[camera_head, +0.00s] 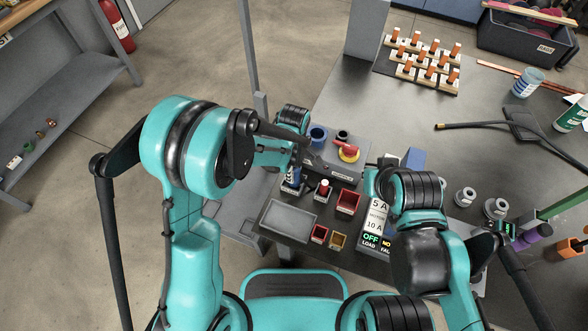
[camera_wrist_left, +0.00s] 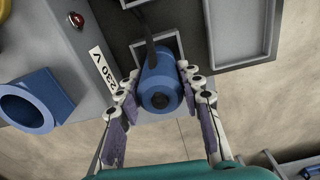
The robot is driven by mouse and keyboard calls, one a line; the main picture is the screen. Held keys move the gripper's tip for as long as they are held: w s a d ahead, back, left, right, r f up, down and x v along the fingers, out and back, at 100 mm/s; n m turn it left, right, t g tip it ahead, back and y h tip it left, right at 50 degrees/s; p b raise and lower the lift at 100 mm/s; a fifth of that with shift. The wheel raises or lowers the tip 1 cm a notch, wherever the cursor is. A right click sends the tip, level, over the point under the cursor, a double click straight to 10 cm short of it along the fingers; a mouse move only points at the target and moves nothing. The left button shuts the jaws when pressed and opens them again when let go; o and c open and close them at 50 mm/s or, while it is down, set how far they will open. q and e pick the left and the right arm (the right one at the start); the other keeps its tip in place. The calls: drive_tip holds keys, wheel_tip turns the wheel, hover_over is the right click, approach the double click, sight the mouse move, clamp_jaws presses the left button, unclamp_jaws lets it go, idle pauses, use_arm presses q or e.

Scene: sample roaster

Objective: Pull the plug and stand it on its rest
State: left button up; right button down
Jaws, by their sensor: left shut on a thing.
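The blue plug (camera_wrist_left: 160,85) is between the fingers of my left gripper (camera_wrist_left: 160,107), which is shut on it. In the wrist view it is over a square-rimmed rest (camera_wrist_left: 175,40), with its dark cable running up the picture. Whether it touches the rest's floor is hidden. In the head view the plug (camera_head: 292,180) looks roughly upright below my left gripper (camera_head: 294,167). The blue round socket (camera_wrist_left: 28,108) on the grey box stands empty beside it; it also shows in the head view (camera_head: 318,136). My right arm is bent over the table's right part; its fingers are not clear.
The grey box (camera_head: 338,172) carries a red and yellow rotary switch (camera_head: 347,150). Near it are a grey tray (camera_head: 289,221), small red bins (camera_head: 347,201) and a sign (camera_head: 376,224) reading OFF.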

use_arm(q)
drive_tip(key=shift+f+b, duration=0.55)
drive_tip(key=shift+f, duration=0.15)
drive_tip(key=o, duration=1.4)
drive_tip(key=shift+r, duration=0.1)
wheel_tip(320, 180, up, 12)
